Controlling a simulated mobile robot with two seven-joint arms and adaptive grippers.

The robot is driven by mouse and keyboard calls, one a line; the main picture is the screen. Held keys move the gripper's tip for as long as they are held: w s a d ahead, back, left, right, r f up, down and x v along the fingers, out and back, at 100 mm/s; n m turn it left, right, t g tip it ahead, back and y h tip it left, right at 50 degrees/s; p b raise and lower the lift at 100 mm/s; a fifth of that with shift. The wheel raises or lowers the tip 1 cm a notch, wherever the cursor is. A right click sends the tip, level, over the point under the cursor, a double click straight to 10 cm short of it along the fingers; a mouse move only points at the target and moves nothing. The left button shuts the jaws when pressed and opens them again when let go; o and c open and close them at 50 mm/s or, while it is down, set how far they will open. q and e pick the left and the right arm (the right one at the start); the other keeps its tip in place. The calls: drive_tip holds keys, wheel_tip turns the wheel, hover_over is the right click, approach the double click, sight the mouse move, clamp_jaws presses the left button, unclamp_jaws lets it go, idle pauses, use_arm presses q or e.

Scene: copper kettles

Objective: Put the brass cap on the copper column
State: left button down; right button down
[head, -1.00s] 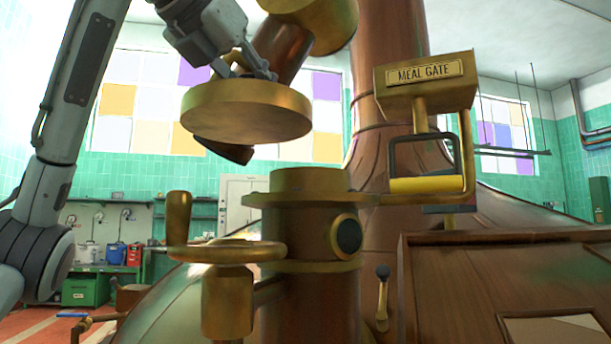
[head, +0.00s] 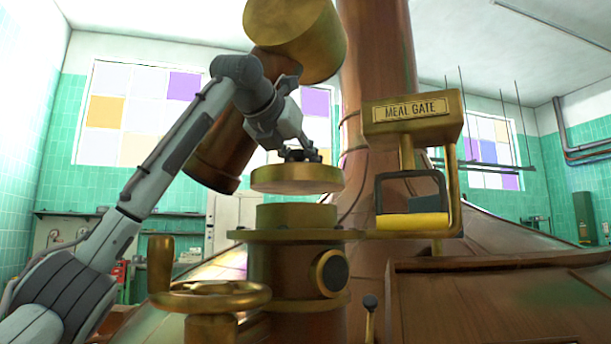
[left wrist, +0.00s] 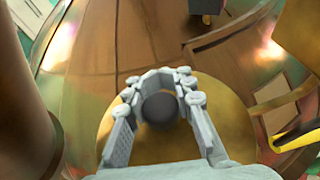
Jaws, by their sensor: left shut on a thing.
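The brass cap (head: 297,180) is a flat round disc held level by my left gripper (head: 299,155). My left gripper, also in the left wrist view (left wrist: 160,85), is shut on the dark knob (left wrist: 160,109) on top of the cap (left wrist: 118,150). In the head view the cap hangs just above the brass collar (head: 296,216) of the short copper column (head: 280,262), with a narrow gap between them. The cap looks roughly centred over the collar. In the left wrist view the cap hides the column top. My right gripper is not in view.
A brass handwheel (head: 210,297) stands left of the column. A large copper pipe (head: 222,145) rises behind my left gripper.

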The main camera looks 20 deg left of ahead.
sight(305, 183)
use_arm(q)
drive_tip(key=shift+f, duration=1.4)
drive_tip(key=shift+f, duration=0.25)
drive_tip(key=shift+f, duration=0.35)
drive_tip(key=c, duration=1.3)
unclamp_jaws()
drive_tip(key=shift+f, duration=0.1)
drive_tip(key=shift+r, duration=0.5)
drive_tip(key=b+v, duration=0.1)
drive_tip(key=v, duration=1.1)
drive_tip(key=shift+s+r, duration=0.1)
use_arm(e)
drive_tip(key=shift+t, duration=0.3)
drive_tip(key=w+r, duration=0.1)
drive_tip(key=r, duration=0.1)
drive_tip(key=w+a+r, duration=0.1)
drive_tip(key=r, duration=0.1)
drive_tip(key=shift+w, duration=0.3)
